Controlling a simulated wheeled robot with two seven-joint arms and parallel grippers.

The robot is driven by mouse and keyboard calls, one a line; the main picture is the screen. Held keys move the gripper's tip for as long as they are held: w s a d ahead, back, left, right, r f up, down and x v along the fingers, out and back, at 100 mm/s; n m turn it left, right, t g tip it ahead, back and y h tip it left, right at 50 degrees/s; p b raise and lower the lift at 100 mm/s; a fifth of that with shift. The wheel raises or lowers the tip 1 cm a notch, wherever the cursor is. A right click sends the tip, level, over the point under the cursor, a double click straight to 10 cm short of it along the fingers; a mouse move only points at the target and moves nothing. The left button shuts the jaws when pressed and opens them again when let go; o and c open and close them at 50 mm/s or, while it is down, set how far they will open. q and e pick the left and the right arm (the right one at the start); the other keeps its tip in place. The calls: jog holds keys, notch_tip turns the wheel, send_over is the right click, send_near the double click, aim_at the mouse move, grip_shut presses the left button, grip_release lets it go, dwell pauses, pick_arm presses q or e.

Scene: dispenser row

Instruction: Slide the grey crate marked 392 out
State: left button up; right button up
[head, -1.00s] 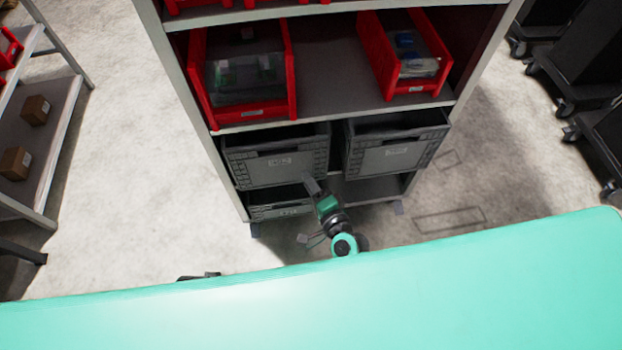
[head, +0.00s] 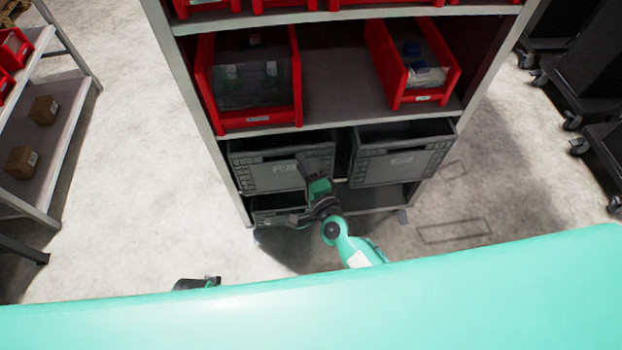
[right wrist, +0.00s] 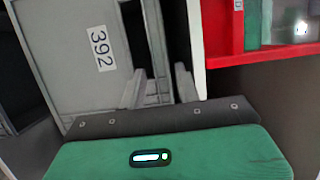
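The grey crate marked 392 (right wrist: 68,45) fills the upper left of the right wrist view, its number turned sideways. In the head view it appears to be the left upper grey crate (head: 258,177) under the red bins, standing in the shelf. My right gripper (head: 316,158) is at the right part of its front, covering some of it. In the right wrist view its two fingers (right wrist: 160,86) are apart, near the crate's upper rim; contact cannot be told. My left gripper (head: 196,283) shows only as a dark bit above my green body.
Another grey crate (head: 402,162) stands to the right. A lower grey crate (head: 268,215) is partly hidden by my arm. Red bins (head: 258,118) stand on the shelf board above. The floor before the shelf is clear; black carts (head: 590,90) stand far right.

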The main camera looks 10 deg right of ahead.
aim_at(294, 151)
jog(key=x, duration=0.8)
jog(key=shift+c, duration=0.2)
jog(key=shift+f, duration=0.1)
grip_shut()
dwell(1.1)
